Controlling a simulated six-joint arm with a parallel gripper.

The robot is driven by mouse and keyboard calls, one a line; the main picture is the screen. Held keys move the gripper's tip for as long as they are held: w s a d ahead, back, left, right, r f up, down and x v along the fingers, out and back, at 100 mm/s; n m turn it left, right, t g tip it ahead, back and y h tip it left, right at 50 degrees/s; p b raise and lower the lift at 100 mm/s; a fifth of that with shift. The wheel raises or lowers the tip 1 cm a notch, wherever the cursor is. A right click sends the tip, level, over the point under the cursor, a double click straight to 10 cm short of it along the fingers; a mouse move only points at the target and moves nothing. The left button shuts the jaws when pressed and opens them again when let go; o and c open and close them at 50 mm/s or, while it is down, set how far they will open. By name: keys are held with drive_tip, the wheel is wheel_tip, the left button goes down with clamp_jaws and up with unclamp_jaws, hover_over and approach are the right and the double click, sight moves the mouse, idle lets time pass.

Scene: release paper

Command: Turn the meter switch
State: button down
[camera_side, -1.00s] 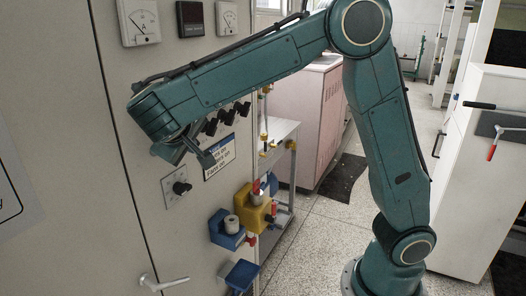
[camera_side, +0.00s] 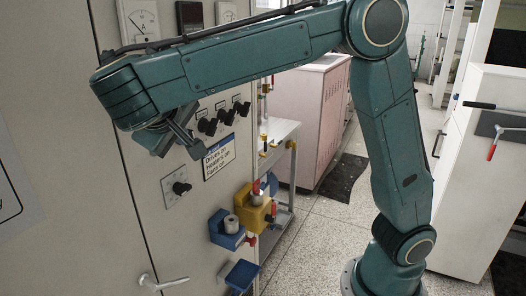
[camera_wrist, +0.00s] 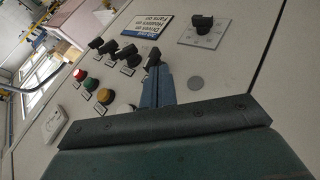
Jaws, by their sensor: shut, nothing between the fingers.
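A row of three black rotary switches (camera_side: 223,118) sits on the grey cabinet below the meters. In the wrist view they show as a black row (camera_wrist: 109,47). A separate black knob (camera_side: 181,188) on a square plate sits lower on the cabinet, and it also shows at the top of the wrist view (camera_wrist: 203,22). My gripper (camera_side: 186,136) is shut and empty in front of the panel, left of the row and above the separate knob. In the wrist view my fingers (camera_wrist: 157,85) overlap the nearest switch of the row; I cannot tell whether they touch it.
A needle meter (camera_side: 139,20) and a dark display (camera_side: 190,16) are high on the cabinet, partly behind my arm. A label sign (camera_side: 219,157) is below the switches. Blue (camera_side: 227,233) and yellow (camera_side: 251,210) holders jut out lower down. Several coloured buttons (camera_wrist: 91,84) show in the wrist view.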

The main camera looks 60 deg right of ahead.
drive_tip(key=a, duration=0.1)
drive_tip(key=a+r+y, duration=0.1)
drive_tip(key=a, duration=0.1)
drive_tip(key=s+a+r+m+y, duration=0.1)
drive_tip(key=shift+a+r, duration=0.2)
drive_tip(key=w+d+f, duration=0.4)
drive_tip(key=d+f, duration=0.3)
drive_tip(key=d, duration=0.2)
idle(0.5)
